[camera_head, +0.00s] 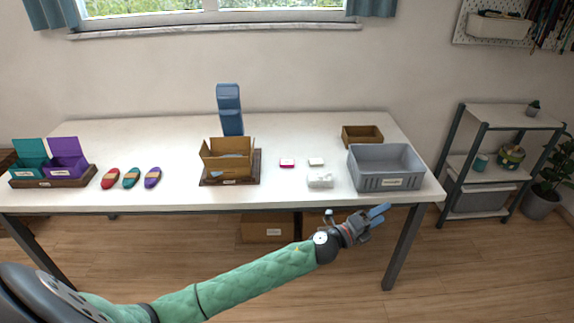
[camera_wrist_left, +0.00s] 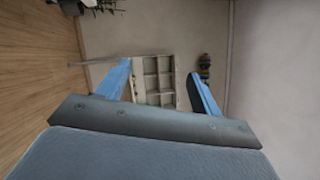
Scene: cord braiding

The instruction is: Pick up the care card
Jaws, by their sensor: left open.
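I cannot tell for sure which thing is the care card. A small red-and-white piece (camera_head: 287,162) and a small pale piece (camera_head: 316,161) lie on the white table, right of the open cardboard box (camera_head: 226,160). A lumpy white item (camera_head: 320,180) lies in front of them. My left gripper (camera_head: 378,212) is open and empty, below the table's front edge at the right, apart from all of these. The left wrist view shows its two blue fingers spread (camera_wrist_left: 160,72), with nothing between them. My right gripper is not in view.
A grey bin (camera_head: 388,184) and a brown tray (camera_head: 362,143) stand at the table's right. Red, teal and purple cord bundles (camera_head: 132,178) lie at left, near teal and purple boxes (camera_head: 66,160). A blue stand (camera_head: 230,115) is behind the cardboard box. A shelf (camera_head: 480,168) stands right.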

